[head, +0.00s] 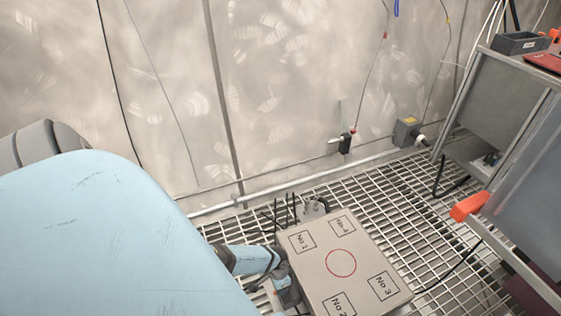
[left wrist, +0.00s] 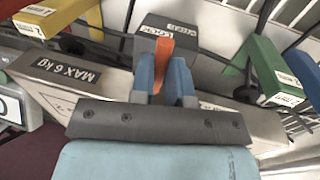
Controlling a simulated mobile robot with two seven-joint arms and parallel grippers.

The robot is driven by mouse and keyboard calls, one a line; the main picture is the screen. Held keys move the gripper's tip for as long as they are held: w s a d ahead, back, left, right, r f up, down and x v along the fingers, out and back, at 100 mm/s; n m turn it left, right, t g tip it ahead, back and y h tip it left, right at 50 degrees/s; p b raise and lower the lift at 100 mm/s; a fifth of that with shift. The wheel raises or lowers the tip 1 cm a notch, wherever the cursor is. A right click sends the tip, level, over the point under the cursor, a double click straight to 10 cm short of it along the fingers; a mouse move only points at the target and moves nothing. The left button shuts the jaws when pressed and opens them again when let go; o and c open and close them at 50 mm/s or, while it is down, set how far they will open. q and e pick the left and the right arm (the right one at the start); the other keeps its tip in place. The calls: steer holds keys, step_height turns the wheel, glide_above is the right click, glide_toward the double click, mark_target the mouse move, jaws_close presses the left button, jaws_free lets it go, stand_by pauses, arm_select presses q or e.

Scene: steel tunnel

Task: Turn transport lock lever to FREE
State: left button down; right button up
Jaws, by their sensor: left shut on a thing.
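The orange lock lever (left wrist: 164,48) stands between the two blue fingers of my left gripper (left wrist: 163,66) in the left wrist view. The fingers are shut on it. Behind it is a dark grey lock block (left wrist: 148,24) with two small white labels, upside down in this view. One appears to read LOCK, beside the lever's top; the other appears to read FREE, farther up and right. The lever's lower part is hidden by the fingers. In the head view the lever is not visible and my left gripper cannot be made out.
A pale box with No 1 to No 4 markings (head: 341,262) stands on the grating floor. A grey cabinet (head: 492,95) is at right. In the wrist view, a MAX 6 kg beam (left wrist: 97,88), yellow block (left wrist: 50,14) and green block (left wrist: 268,68) flank the gripper.

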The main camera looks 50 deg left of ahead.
steer(key=shift+r, duration=0.15)
arm_select(q)
steer(key=c, duration=1.1)
jaws_free()
arm_select(e)
steer(key=shift+s+f, duration=0.1)
steer(key=shift+f, duration=0.15)
arm_select(q)
steer(key=shift+r, duration=0.25)
step_height(320, 180, up, 13)
steer(key=a+p, duration=0.2)
steer(key=p, duration=0.5)
steer(key=shift+w+a+p, duration=0.3)
steer(key=shift+w+p, duration=0.05)
steer(key=shift+w, duration=0.05)
arm_select(e)
step_height(320, 180, up, 6)
steer(key=s+m+t, duration=0.1)
steer(key=m, duration=0.2)
steer(key=shift+s+a, duration=0.35)
